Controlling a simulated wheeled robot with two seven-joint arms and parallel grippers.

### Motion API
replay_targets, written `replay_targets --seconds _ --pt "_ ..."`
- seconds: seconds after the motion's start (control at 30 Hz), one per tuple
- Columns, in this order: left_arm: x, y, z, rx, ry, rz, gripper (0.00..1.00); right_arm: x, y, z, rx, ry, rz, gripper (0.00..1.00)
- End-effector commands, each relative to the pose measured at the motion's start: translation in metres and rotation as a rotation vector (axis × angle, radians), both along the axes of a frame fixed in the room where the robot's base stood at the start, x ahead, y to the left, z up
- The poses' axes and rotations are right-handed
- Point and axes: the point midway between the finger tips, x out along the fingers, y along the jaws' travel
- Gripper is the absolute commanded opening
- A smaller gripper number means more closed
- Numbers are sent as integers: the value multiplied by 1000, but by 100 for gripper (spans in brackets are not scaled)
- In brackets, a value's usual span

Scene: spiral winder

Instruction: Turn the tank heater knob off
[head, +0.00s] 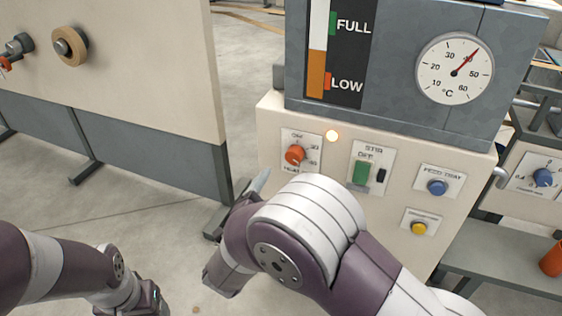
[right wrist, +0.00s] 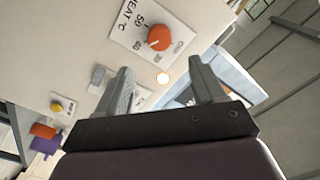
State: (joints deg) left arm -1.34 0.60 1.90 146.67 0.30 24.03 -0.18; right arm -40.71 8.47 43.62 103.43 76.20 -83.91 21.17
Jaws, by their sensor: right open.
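The tank heater knob (head: 295,155) is a round orange dial on a white label, left on the cream front panel (head: 268,130). In the head view one grey finger shows below the knob; my arm hides the rest.
Right of the knob are a green stir switch (head: 361,172), a blue button (head: 437,187) and a yellow button (head: 419,228). Above is a dial thermometer (head: 455,69) with a red needle. A panel with a wooden roller (head: 70,46) stands left.

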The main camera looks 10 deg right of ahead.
Motion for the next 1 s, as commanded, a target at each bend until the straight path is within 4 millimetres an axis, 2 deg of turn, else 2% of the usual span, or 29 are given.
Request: replay_targets --seconds 0.2,0.4,0.6,0.83,0.87,1.0 --pt "0 0 -24 0 1 0 69 47 -34 -6 1 -1 -4 69" --pt "0 0 -35 0 1 0 69 79 -54 -4 -1 1 0 69" --pt "0 0 -37 0 1 0 69 91 -62 -1 -2 2 2 69" --pt "0 0 -37 0 1 0 69 92 -62 -1 -2 3 4 69" --pt "0 0 -37 0 1 0 69 92 -62 -1 -2 3 4 62" --pt "0 0 -37 0 1 0 69 92 -62 -1 -2 3 4 17"
